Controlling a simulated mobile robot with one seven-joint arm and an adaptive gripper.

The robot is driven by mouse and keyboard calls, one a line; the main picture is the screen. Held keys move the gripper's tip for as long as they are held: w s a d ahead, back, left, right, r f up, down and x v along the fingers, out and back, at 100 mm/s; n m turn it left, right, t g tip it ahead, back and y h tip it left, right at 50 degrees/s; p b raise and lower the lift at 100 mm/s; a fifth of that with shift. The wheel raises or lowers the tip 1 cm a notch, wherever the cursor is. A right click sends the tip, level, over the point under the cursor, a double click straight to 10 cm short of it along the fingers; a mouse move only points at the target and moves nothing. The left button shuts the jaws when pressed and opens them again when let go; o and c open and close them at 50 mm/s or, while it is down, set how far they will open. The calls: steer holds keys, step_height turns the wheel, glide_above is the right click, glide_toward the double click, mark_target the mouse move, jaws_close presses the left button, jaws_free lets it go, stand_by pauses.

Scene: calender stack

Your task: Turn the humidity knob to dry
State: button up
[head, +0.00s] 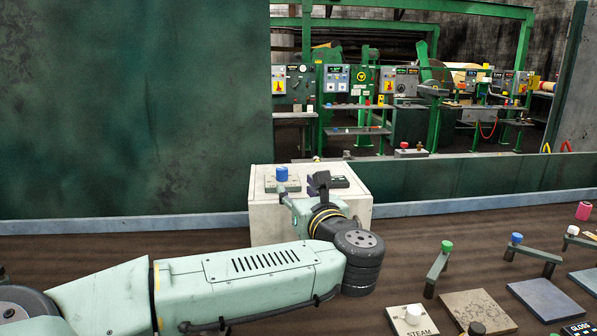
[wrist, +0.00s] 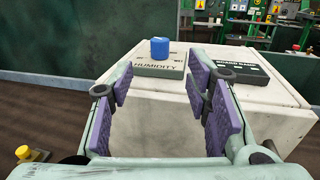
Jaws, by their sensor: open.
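The humidity knob (wrist: 159,49) is a blue cylinder on a grey plate (wrist: 150,68) lettered HUMIDITY, with what looks like WET at its right end. The plate lies on top of a white box. In the head view the blue knob (head: 281,174) shows at the box's left, just beyond my arm's end. My gripper (wrist: 162,82) is open, its purple pads wide apart and empty, short of the plate. The knob stands ahead, between the two pads in the wrist view, and nothing touches it. The knob's pointer and the dry mark cannot be made out.
A green wall (head: 135,110) rises behind at left. A STEAM plate (head: 412,322) and several crank handles stand on the brown surface at right. Machinery stands beyond.

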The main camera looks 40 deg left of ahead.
mark_target(283, 172)
steer(key=x, duration=1)
steer(key=shift+s, duration=0.1)
steer(key=shift+c, duration=0.3)
jaws_close()
